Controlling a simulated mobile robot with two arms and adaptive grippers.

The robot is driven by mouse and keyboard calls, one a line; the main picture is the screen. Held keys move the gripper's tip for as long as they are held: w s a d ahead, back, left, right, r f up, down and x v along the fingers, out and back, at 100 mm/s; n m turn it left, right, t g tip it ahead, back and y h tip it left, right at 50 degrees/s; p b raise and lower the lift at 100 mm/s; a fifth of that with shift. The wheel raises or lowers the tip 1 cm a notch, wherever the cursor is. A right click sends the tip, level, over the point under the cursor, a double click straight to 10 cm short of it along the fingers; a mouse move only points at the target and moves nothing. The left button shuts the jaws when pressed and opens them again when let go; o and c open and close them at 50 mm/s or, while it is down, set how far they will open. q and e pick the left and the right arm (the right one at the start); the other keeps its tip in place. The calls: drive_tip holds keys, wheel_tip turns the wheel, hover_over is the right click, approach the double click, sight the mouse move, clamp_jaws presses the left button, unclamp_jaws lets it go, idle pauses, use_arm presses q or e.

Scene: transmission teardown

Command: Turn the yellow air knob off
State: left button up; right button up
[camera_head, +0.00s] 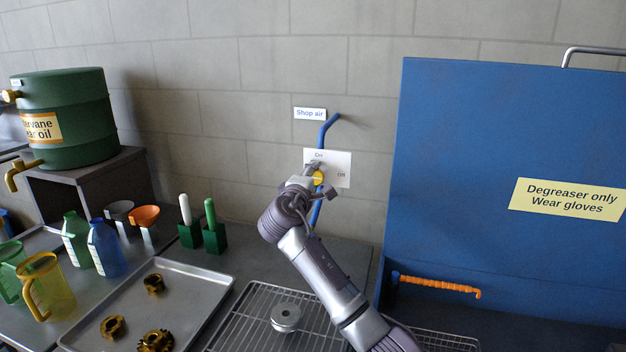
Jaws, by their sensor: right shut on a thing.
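The yellow air knob (318,177) sits on the blue air pipe (327,128) at the wall, in front of a white plate (341,165) marked "On" at the top and "Off" at the right. My right gripper (316,174) reaches up from the lower right and is shut on the yellow knob. The fingers and wrist cover part of the knob, so which mark it points to is hard to tell. My left gripper is not in view.
A blue degreaser cabinet (480,130) stands close on the right. A wire rack (253,317) holds a round metal part (286,317). A tray (207,281) with brass gears, jugs, bottles, brushes and a green oil drum (64,118) are at left.

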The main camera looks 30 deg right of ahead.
drive_tip(key=shift+f, duration=0.1)
drive_tip(key=o, duration=1.1)
drive_tip(key=shift+o, duration=0.2)
drive_tip(key=v, duration=1.2)
